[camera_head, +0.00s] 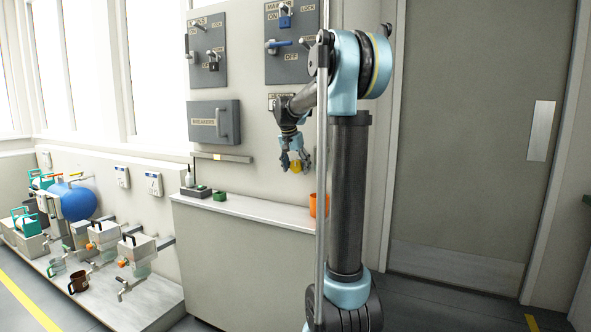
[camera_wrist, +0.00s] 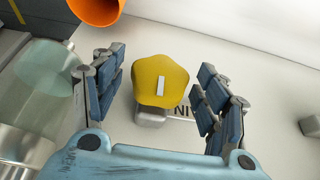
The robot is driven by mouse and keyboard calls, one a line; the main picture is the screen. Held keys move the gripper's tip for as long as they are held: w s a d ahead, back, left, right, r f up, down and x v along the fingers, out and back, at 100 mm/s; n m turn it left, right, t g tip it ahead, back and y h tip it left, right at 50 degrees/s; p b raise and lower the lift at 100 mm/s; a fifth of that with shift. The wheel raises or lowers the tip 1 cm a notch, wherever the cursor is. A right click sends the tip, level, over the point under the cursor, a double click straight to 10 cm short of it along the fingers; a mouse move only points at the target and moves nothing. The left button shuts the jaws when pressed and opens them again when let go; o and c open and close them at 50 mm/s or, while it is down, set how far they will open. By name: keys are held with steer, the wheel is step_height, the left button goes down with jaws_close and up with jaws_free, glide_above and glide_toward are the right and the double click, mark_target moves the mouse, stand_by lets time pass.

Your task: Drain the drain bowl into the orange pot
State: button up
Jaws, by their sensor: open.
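A yellow knob (camera_wrist: 162,80) stands between my gripper's fingers in the wrist view, partly covering a label ending in "NI" or similar. My gripper (camera_wrist: 158,76) is open, with one finger on each side of the knob; no clear contact shows. In the head view my gripper (camera_head: 295,158) hangs by the wall with the yellow knob (camera_head: 296,167) at its fingertips. A clear greenish glass vessel, apparently the drain bowl (camera_wrist: 40,82), is at the left of the wrist view, cut off by the edge. The orange pot (camera_head: 313,205) stands on the ledge, partly hidden by my arm; it also shows at the wrist view's top (camera_wrist: 97,8).
The ledge (camera_head: 255,210) below holds small green and dark items (camera_head: 205,192). Switch panels (camera_head: 208,52) and a breaker box (camera_head: 214,122) are on the wall. A low bench at left carries a blue tank (camera_head: 78,204) and a brown mug (camera_head: 78,282). A grey door (camera_head: 470,150) is at right.

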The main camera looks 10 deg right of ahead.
steer(key=c, duration=1)
steer(key=shift+w+a+g+h, duration=0.1)
steer(key=shift+a+g+h, duration=0.1)
steer(key=shift+g+h, duration=0.4)
steer(key=shift+c, duration=0.2)
steer(key=shift+n+g+h, duration=0.5)
steer(key=shift+g+h, duration=0.1)
steer(key=shift+h, duration=0.5)
steer(key=o, duration=1)
steer(key=shift+o, duration=0.2)
steer(key=v, duration=1.1)
steer(key=shift+a+r, duration=0.25)
steer(key=shift+r, duration=0.05)
